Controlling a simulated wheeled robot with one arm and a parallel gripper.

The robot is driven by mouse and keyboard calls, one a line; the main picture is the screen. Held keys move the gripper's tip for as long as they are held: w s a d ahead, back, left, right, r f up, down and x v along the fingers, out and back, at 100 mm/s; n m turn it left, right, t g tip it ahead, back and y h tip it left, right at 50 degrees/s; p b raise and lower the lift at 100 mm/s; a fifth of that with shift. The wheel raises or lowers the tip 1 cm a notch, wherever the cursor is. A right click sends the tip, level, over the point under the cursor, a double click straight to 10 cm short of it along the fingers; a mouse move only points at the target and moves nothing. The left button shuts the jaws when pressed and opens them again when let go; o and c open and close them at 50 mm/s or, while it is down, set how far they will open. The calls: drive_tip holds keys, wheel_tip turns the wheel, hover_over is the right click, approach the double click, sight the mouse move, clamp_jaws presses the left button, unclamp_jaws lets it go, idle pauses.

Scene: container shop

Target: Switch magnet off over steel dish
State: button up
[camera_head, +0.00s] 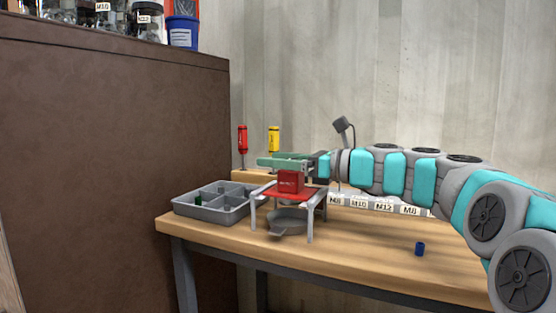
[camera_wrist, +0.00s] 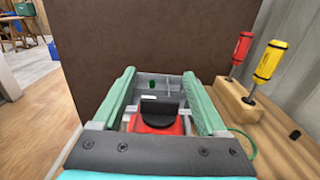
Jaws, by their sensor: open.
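A red magnet block (camera_head: 290,182) sits on the red top of a grey-legged stand (camera_head: 310,212). The grey steel dish (camera_head: 287,222) is under the stand on the bench. My gripper (camera_head: 283,163) is open and level, just above and behind the block in the head view. In the wrist view my gripper (camera_wrist: 160,82) has its two green fingers apart, with the red block (camera_wrist: 150,128) low between them. A black part (camera_wrist: 160,108) with a pale mark lies on the red block; I cannot tell its switch position. The dish is hidden in the wrist view.
A grey compartment tray (camera_head: 222,213) with a green piece stands left of the stand. Red (camera_head: 242,138) and yellow (camera_head: 274,138) screwdrivers stand in a wooden block behind. A blue cylinder (camera_head: 420,248) lies at right. The bench (camera_head: 365,250) front is mostly clear.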

clamp_jaws()
idle(0.6)
